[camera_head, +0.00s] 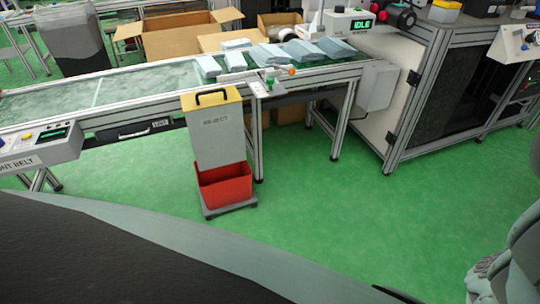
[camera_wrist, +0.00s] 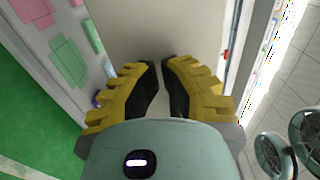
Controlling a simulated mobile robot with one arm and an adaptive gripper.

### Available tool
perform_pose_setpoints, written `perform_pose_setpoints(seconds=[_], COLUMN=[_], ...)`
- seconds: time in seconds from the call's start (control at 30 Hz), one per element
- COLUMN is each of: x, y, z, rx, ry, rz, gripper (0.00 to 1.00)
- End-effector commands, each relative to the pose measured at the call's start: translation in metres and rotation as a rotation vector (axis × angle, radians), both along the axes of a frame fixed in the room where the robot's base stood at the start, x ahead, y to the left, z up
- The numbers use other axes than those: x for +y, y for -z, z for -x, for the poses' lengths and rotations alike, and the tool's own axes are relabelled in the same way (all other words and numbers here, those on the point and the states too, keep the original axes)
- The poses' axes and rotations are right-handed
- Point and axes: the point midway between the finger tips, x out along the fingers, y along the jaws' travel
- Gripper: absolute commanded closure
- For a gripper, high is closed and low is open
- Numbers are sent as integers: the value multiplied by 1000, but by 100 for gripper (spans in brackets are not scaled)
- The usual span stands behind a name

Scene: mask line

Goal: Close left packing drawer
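A dark drawer (camera_head: 133,131) with a black handle and a small white label sits under the conveyor table at left in the head view. The label is too small to read with certainty, and I cannot tell how far the drawer stands out. My gripper (camera_wrist: 160,64) shows in the wrist view, with yellow, ridged fingers and black pads. Its tips are close together with only a narrow gap, and nothing is between them. It faces a plain pale surface, and no drawer shows there. Part of my arm shows at the lower right of the head view.
A grey stand with a yellow top (camera_head: 212,98) and a red bin (camera_head: 224,186) stands before the conveyor (camera_head: 135,88), right of the drawer. Blue packs (camera_head: 270,54) lie on the belt. Green floor (camera_head: 330,215) is clear in front. A machine cabinet (camera_head: 455,95) stands right.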

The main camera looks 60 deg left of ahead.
Motion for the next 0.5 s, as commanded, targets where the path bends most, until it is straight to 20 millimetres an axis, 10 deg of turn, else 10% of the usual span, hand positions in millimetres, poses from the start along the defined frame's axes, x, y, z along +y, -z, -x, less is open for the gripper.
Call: perform_pose_setpoints(seconds=[0.5], x=[-12], y=[0], z=[3], rx=[-1], ry=[2], rz=[-1], gripper=[100])
